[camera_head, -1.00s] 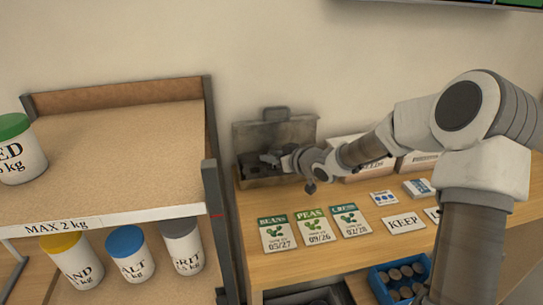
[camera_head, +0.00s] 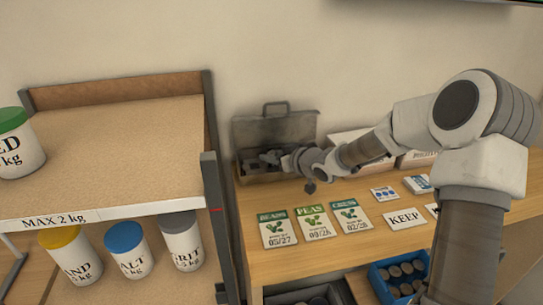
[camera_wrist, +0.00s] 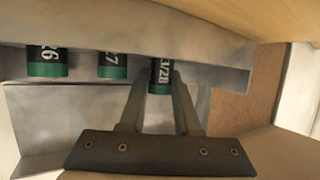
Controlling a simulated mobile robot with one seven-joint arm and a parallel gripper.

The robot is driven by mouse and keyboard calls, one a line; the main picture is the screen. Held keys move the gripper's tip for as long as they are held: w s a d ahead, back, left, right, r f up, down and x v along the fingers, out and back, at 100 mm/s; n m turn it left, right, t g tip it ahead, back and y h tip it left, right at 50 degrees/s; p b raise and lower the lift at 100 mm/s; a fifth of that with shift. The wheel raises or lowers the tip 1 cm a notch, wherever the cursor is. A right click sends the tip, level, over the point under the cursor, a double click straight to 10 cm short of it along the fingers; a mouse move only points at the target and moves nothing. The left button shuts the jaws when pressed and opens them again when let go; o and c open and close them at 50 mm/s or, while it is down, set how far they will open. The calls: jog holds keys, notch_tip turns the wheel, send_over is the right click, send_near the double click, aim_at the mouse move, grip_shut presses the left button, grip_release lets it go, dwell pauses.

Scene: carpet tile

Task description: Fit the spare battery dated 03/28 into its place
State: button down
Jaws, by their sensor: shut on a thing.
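The battery marked 3/28 (camera_wrist: 161,76), black with a green end, is between the fingertips of my gripper (camera_wrist: 161,83) in the wrist view. My gripper is shut on it. Two similar batteries, with dates ending in 26 (camera_wrist: 47,62) and 27 (camera_wrist: 112,66), stand to its left along a grey metal wall. In the head view my gripper (camera_head: 266,158) is inside the open grey metal case (camera_head: 244,176), where the battery is too small to make out. I cannot tell whether the held battery touches the case floor.
The case's raised lid (camera_head: 275,130) stands behind my gripper. Seed packets (camera_head: 313,223) and a KEEP card (camera_head: 404,218) lie on the wooden table (camera_head: 285,262). A blue tray (camera_head: 378,282) of round items is at the front. A shelf (camera_head: 110,150) stands to the left.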

jog(key=shift+s+f, duration=0.1)
jog(key=shift+f, duration=0.7)
dwell(1.0)
